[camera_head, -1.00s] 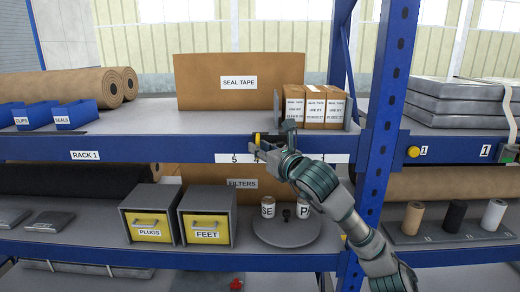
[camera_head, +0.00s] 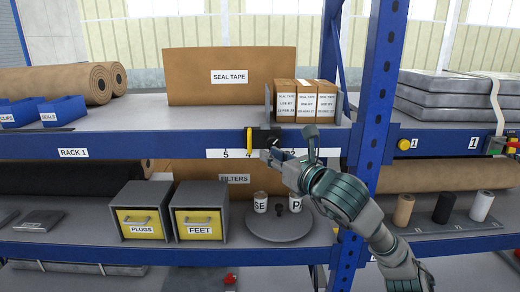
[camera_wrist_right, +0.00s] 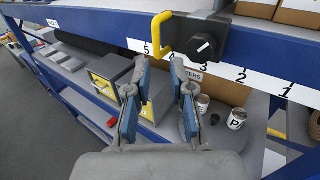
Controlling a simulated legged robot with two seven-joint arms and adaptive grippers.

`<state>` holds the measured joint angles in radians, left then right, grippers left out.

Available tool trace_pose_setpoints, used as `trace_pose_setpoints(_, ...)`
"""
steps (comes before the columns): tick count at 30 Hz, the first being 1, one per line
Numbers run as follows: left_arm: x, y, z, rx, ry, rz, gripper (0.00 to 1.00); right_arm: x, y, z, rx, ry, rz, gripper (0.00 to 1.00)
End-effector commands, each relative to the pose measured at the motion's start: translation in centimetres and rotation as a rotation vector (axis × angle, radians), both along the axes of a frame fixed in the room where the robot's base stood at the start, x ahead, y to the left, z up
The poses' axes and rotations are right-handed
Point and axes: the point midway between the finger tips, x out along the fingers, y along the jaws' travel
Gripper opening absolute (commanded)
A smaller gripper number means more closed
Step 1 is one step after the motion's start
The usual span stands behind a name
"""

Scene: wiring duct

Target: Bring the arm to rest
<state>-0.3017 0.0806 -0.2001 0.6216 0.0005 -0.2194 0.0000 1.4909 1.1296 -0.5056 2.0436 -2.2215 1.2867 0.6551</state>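My right gripper (camera_head: 268,156) is in front of the upper shelf's blue front beam, just below and right of a yellow handle (camera_head: 249,140). The handle is on a black block with a round knob (camera_head: 267,138), above a white number strip (camera_head: 220,154). In the right wrist view my gripper (camera_wrist_right: 160,64) has its fingers apart with nothing between them. There the yellow handle (camera_wrist_right: 158,32) and black knob block (camera_wrist_right: 203,44) are beyond the fingertips, apart from them. My left gripper is not in view.
Small SEAL TAPE boxes (camera_head: 305,101) stand on the shelf above my right gripper. Below are a round turntable (camera_head: 278,226) with two cans and PLUGS (camera_head: 142,222) and FEET (camera_head: 199,224) drawers. A blue upright (camera_head: 376,100) stands right of the gripper.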

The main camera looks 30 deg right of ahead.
Motion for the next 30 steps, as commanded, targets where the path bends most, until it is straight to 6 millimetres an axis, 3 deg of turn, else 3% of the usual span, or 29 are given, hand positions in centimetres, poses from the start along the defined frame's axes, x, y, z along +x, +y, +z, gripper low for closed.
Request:
trace_pose_setpoints(6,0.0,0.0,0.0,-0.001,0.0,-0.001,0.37,-2.1,0.0,0.0,0.0,0.001,0.0,0.22)
trace_pose_setpoints(23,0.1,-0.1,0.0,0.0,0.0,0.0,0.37,-2.2,0.0,-0.1,0.001,0.002,0.003,0.22)
trace_pose_setpoints(26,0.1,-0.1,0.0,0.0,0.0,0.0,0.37,-1.7,1.3,-0.9,0.001,0.012,0.049,0.22)
trace_pose_setpoints(29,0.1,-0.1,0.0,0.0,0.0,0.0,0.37,-0.5,5.2,-3.0,0.009,0.033,0.194,0.22)
trace_pose_setpoints(30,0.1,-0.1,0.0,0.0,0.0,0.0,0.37,0.0,7.5,-4.3,0.024,0.045,0.284,0.22)
